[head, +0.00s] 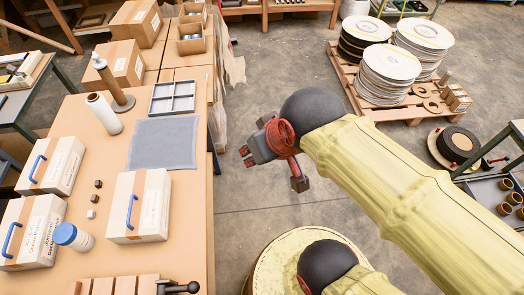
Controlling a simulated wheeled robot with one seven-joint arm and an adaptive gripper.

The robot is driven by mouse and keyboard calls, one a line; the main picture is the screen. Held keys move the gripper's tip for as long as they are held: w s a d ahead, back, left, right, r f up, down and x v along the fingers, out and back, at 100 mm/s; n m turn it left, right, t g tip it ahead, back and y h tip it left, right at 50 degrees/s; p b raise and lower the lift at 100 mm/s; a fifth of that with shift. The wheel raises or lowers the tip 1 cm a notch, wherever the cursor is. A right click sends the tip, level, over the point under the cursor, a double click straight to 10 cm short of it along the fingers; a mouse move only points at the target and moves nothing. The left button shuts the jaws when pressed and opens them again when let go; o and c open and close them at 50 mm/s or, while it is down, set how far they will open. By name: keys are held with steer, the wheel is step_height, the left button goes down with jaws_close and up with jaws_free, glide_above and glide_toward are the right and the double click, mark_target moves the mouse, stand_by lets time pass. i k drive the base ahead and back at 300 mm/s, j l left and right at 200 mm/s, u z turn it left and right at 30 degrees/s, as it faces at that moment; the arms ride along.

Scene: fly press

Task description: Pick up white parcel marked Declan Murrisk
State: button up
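Three white parcels with brown tape and blue handles are on the table at the left of the head view: an upper-left one (66,160), a lower-left one (45,215) and a right one (130,206). Each seems to carry printed writing, but it is too small to read surely, so I cannot tell which is marked Declan Murrisk. My gripper (273,170) is open and empty. It is over the floor beyond the table's right edge, well to the right of the parcels and touching none of them.
A white jar with a blue lid (73,237) stands between the lower parcels, near small dark and white blocks (93,198). A grey mat (163,143), a divided tray (172,97) and a white roll (103,113) lie farther back. A clamp handle (178,287) is at the front.

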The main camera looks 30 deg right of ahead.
mark_target(28, 225)
steer(key=u, duration=1.4)
